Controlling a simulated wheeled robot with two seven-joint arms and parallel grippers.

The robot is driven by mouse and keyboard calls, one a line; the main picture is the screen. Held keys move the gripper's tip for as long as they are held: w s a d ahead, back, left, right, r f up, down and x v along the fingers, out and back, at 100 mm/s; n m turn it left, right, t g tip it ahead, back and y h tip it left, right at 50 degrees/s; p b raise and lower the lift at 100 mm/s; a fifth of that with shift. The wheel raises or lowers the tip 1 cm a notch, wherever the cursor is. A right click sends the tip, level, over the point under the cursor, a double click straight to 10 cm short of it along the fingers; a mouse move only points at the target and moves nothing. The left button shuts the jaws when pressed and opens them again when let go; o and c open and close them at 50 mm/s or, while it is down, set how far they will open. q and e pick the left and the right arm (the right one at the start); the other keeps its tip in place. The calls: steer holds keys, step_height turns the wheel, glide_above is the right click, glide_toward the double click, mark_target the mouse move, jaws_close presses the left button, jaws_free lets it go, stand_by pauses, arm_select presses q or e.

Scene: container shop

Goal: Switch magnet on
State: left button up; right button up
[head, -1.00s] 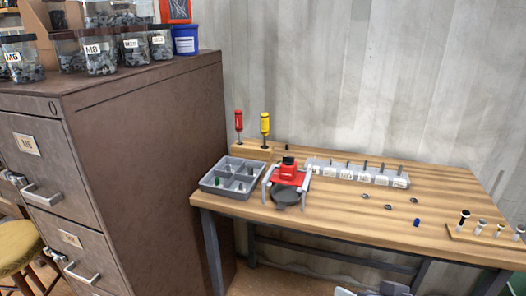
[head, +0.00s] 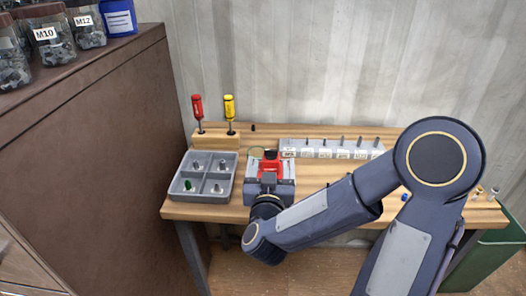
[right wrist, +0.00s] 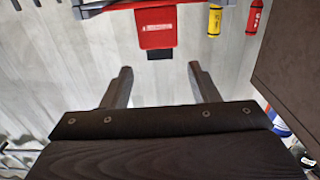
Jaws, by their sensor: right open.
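The red block with a black top (head: 271,165), apparently the magnet, sits in a light grey frame on the wooden workbench. My right gripper (head: 269,182) is just in front of it, and my arm hides its front part. In the right wrist view the red block (right wrist: 156,22) has a pale label, with a small black part (right wrist: 160,54) at its edge. My right gripper (right wrist: 162,78) is open and empty there, the red block lying beyond the fingertips. I cannot tell the switch's position. My left gripper is not in view.
A grey divided tray (head: 188,196) holding small parts stands just left of the magnet. Red (head: 197,110) and yellow (head: 229,110) screwdrivers stand in a wooden block behind it. A labelled rack (head: 335,150) lies behind right. A brown cabinet (head: 85,160) is close on the left.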

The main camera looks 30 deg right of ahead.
mark_target(271, 153)
steer(key=p+x, duration=0.1)
steer(key=x, duration=0.4)
steer(key=shift+w+d, duration=0.15)
steer(key=shift+w, duration=0.15)
steer(key=c, duration=1)
